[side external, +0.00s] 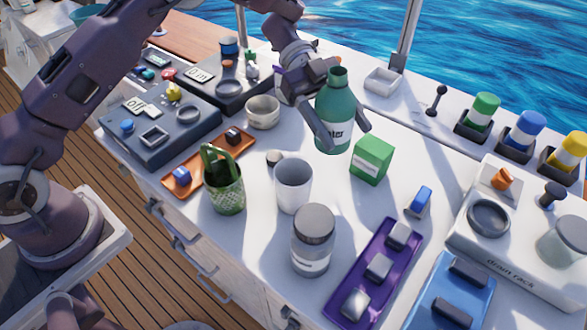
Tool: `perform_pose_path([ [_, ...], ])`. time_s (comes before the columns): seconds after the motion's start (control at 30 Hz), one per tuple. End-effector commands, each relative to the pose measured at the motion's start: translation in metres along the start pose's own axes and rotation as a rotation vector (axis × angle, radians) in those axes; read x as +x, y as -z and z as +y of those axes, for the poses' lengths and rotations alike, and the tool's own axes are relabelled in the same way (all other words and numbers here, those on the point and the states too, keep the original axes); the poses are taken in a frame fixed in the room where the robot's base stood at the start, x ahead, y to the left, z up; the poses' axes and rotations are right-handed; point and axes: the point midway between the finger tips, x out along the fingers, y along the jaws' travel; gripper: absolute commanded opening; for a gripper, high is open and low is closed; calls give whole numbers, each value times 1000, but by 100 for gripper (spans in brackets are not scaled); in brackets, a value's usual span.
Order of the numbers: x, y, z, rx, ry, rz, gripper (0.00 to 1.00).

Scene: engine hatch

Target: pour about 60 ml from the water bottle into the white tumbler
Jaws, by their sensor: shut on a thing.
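The green water bottle (335,105), with a white label partly reading "ter", stands upright or nearly so in the middle of the worktop. Its mouth at the top looks uncapped. My gripper (345,142) has a finger on each side of the bottle's lower body and is shut on it. I cannot tell whether the bottle's base touches the worktop. The white tumbler (293,186) stands upright in front of the bottle, a little to its left and apart from it. Its inside is only partly visible, and I cannot tell whether it holds water.
A small dark-topped item (274,158) lies between bottle and tumbler. A green box (371,160) stands right of the bottle. A lidded jar (313,240), a green basket (223,187) and a white bowl (263,112) surround the tumbler. A purple tray (376,275) lies front right.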

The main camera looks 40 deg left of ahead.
Motion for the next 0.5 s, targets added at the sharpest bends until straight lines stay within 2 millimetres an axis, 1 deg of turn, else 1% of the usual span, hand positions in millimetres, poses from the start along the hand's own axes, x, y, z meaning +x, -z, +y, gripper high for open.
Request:
perform_pose_path([
  [0.17,-1,2,0,70,30,-20,5],
  [0.5,-1,3,2,264,111,-78,5],
])
